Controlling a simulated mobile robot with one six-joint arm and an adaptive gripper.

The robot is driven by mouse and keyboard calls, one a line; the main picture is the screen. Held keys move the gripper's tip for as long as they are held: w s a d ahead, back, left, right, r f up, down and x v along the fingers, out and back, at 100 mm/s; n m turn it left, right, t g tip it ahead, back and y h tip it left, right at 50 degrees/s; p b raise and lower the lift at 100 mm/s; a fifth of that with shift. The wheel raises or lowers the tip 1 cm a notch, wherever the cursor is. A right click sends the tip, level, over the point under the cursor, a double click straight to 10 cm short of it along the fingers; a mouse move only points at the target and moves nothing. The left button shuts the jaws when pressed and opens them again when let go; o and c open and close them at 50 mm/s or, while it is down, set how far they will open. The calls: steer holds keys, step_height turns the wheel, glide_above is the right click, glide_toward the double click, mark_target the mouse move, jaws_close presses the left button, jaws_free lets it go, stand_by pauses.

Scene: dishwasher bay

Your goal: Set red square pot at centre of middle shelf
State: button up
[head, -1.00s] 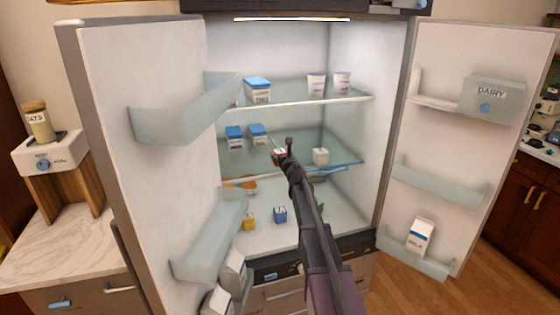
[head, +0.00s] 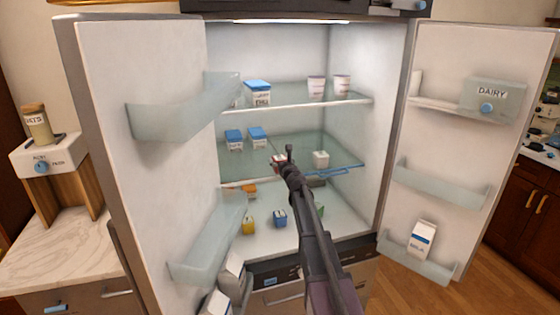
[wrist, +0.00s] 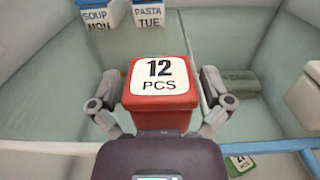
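The red square pot (wrist: 160,112) has a white label reading "12 PCS" in the wrist view. It stands upright between the two fingers of my gripper (wrist: 160,92). The fingers sit on either side of it, with a narrow gap showing at each side, so my gripper looks open around it. In the head view the pot (head: 279,160) is small, at my gripper (head: 288,158), over the middle part of the glass middle shelf (head: 300,150). The pot appears to rest on this shelf, though its base is hidden.
Two blue-lidded boxes, SOUP MON (wrist: 98,14) and PASTA TUE (wrist: 149,12), stand behind on the left. A white tub (head: 320,159) stands to the right. The top shelf (head: 300,104) is above. Both fridge doors stand open, with a milk carton (head: 422,238) in the right one.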

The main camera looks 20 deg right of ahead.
steer(key=shift+r, duration=0.15)
steer(key=s, duration=1.2)
stand_by(1.0)
steer(key=s+a+f+m+g+h, duration=0.1)
steer(key=s+f+m+g+h, duration=0.2)
steer(key=s+f+m+g, duration=0.7)
steer(key=s+a+f+m+t+h, duration=0.1)
steer(key=s+m+h, duration=0.35)
steer(key=m, duration=1.15)
steer(key=s+a+f+m+g+y, duration=0.3)
steer(key=s+a+f+m+g, duration=0.1)
steer(key=s+a, duration=0.3)
steer(key=s+a+f+m+g+y, duration=0.3)
steer(key=s+a+m+g+y, duration=0.1)
steer(key=s, duration=0.8)
steer(key=a+m+g, duration=0.1)
steer(key=a+m, duration=0.1)
steer(key=a, duration=0.1)
steer(key=shift+s+a+f, duration=0.25)
steer(key=shift+a+f, duration=0.1)
steer(key=shift+a, duration=0.05)
